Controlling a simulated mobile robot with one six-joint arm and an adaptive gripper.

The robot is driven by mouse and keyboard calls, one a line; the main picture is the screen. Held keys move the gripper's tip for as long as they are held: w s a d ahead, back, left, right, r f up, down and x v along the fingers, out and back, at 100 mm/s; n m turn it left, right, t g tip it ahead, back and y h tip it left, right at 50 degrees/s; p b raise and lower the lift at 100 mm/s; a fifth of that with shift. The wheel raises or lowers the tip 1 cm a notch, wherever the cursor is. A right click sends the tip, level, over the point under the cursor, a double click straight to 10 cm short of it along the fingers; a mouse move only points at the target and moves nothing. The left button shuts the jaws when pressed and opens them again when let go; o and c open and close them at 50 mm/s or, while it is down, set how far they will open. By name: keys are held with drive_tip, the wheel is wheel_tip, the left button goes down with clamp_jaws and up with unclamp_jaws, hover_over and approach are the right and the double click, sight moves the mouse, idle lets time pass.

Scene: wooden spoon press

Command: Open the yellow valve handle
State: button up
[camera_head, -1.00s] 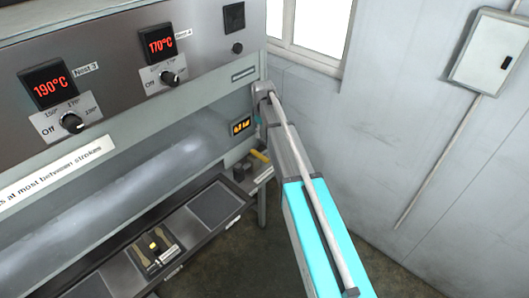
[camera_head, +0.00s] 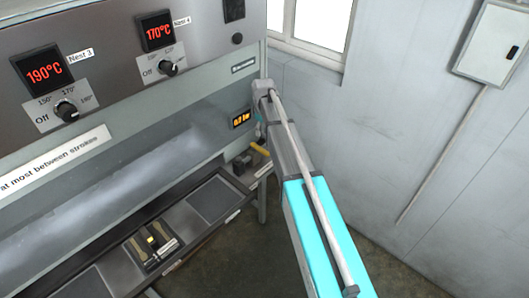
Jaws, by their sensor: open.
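The yellow valve handle (camera_head: 260,149) is a small lever low at the right end of the press, beside a dark fitting. It lies slanted, running down to the right. My arm reaches in from the lower right, and its far end bends down just above the handle. My gripper (camera_head: 258,132) is small and partly hidden there, close above the handle. I cannot tell whether it touches the handle. The gripper is open, with nothing seen in it.
The press panel has a 190°C display (camera_head: 43,68), a 170°C display (camera_head: 157,30) and knobs. A small amber display (camera_head: 241,119) is left of my gripper. A dark tray bench (camera_head: 212,199) runs below. A grey wall and wall box (camera_head: 492,42) stand right.

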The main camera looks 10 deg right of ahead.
sight(263, 150)
drive_tip(key=shift+f+b, duration=5.15)
drive_tip(key=shift+f, duration=0.3)
